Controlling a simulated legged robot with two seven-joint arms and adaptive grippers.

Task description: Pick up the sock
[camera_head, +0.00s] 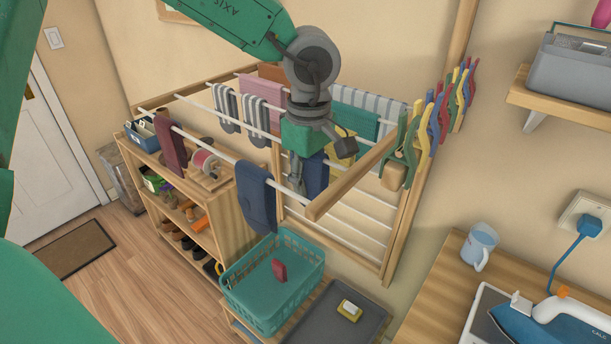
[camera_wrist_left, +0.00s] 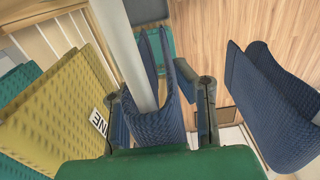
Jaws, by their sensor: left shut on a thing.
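My left gripper (camera_head: 297,188) points down at the drying rack, and its jaws are shut on a narrow navy cloth (camera_wrist_left: 170,100), which looks like the sock. In the left wrist view this cloth is folded over a white rod, between the two fingers (camera_wrist_left: 160,105). In the head view a navy cloth (camera_head: 316,176) shows just right of the fingers; I cannot tell if it is the same piece. Two grey striped sock-shaped pieces (camera_head: 256,118) hang farther left. My right gripper is not in view.
A wider navy cloth (camera_head: 256,198) hangs on the front rod, and a yellow cloth (camera_head: 344,146) hangs close to the gripper. A teal basket (camera_head: 307,272) with a red piece (camera_head: 279,270) stands below. Several clothespins (camera_head: 427,125) line the rack's right side.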

